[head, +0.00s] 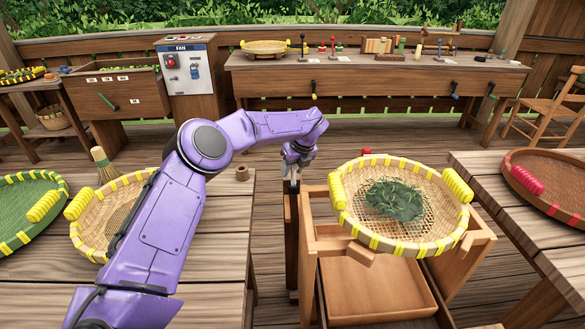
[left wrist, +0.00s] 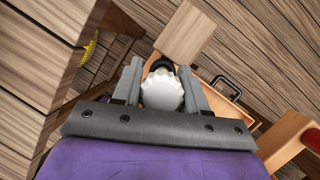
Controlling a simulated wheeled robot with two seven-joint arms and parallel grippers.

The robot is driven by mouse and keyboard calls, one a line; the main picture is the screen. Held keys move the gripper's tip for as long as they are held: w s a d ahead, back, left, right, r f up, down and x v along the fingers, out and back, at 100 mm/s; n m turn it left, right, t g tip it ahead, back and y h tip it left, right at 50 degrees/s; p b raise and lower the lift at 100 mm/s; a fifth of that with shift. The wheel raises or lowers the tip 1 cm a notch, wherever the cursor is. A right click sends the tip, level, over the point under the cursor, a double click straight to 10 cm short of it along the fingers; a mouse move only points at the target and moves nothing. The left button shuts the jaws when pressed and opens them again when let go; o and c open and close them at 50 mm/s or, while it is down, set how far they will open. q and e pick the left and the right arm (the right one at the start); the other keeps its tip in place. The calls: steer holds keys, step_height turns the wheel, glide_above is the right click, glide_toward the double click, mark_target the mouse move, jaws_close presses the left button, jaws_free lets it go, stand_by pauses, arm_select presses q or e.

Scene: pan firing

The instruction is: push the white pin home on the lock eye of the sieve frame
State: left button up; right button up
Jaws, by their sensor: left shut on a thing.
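My left gripper (head: 292,183) is at the left side of the wooden sieve frame (head: 330,243), above a dark post. In the left wrist view its two fingers (left wrist: 161,88) are shut on the white pin (left wrist: 162,92), whose round ridged head shows between them. A black part (left wrist: 163,65), perhaps the lock eye, shows just beyond the pin; how deep the pin sits I cannot tell. In the head view the pin and lock eye are not clearly visible. A round sieve (head: 425,240) with yellow-wrapped rim and green leaves (head: 393,199) rests tilted on the frame. My right gripper is not in view.
A left table (head: 215,270) holds a green tray (head: 22,205), a woven basket (head: 85,207) and a small brush (head: 104,166). A right table (head: 490,185) holds a red-rimmed tray (head: 550,190). An open wooden drawer (head: 370,290) is under the sieve.

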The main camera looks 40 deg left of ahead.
mark_target(292, 176)
arm_select(q)
steer(key=shift+f+b, duration=1.4)
steer(key=shift+f, duration=0.35)
steer(key=o, duration=1.3)
steer(key=shift+s, duration=0.1)
steer(key=b+v, duration=0.1)
steer(key=v, duration=0.9)
steer(key=shift+d+r, duration=0.15)
steer(key=shift+r, duration=0.15)
steer(key=shift+f, duration=0.1)
